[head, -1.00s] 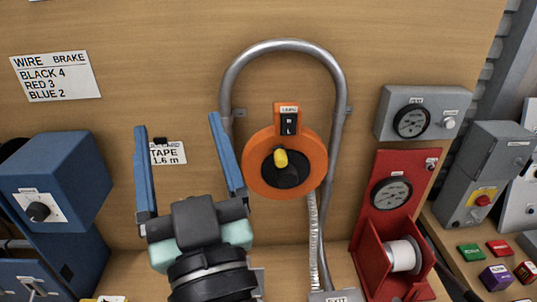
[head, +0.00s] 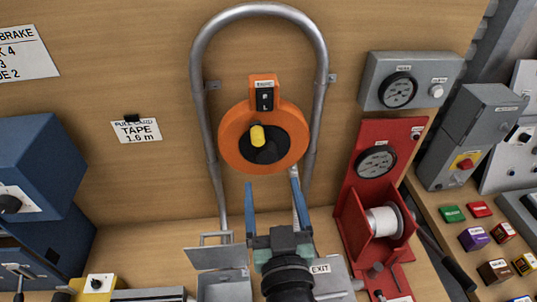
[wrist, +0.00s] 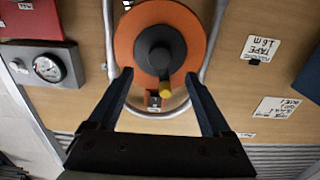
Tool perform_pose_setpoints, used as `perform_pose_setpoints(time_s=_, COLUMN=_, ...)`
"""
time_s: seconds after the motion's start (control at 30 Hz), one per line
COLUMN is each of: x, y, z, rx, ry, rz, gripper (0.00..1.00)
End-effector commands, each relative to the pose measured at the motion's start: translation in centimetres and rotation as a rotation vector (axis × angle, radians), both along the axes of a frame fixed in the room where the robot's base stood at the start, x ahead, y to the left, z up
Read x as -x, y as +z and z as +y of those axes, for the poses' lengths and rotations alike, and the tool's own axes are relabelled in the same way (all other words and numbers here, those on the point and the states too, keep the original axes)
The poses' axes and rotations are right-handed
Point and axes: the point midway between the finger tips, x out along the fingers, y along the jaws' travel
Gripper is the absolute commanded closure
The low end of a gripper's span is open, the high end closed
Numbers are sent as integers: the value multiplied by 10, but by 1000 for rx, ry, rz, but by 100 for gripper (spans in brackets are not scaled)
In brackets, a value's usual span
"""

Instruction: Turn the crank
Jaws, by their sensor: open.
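The crank is a black hub (head: 267,143) with a yellow knob (head: 257,135) on the face of a round orange reel (head: 229,146), mounted on the wooden back panel. The knob sits at the upper left of the hub in the head view. My gripper (head: 272,180) is open and empty, just below the reel in the head view. Its fingers also show in the wrist view (wrist: 160,95), apart from the knob.
A grey conduit (head: 205,90) arches around the reel. A red stand with a gauge and white spool (head: 382,221) is at right, below a grey gauge box (head: 370,98). A blue box (head: 50,150) is at left. A grey box with an EXIT label (head: 320,268) sits below.

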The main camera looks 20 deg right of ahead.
Motion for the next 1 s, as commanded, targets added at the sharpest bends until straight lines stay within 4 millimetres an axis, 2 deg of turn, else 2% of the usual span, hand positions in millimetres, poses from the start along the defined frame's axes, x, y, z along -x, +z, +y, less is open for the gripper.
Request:
perform_pose_setpoints(time_s=0.2, x=-39, y=3, z=-11, rx=1, ry=0, rz=-1, gripper=17)
perform_pose_setpoints(time_s=0.4, x=-63, y=2, z=-18, rx=1, ry=-1, rz=-1, gripper=17)
perform_pose_setpoints(time_s=0.6, x=-72, y=1, z=-21, rx=1, ry=0, rz=-1, gripper=17)
perform_pose_setpoints(time_s=0.87, x=-72, y=0, z=-21, rx=0, ry=0, rz=0, gripper=17)
perform_pose_setpoints(time_s=1.0, x=-72, y=0, z=-21, rx=0, ry=0, rz=0, gripper=42)
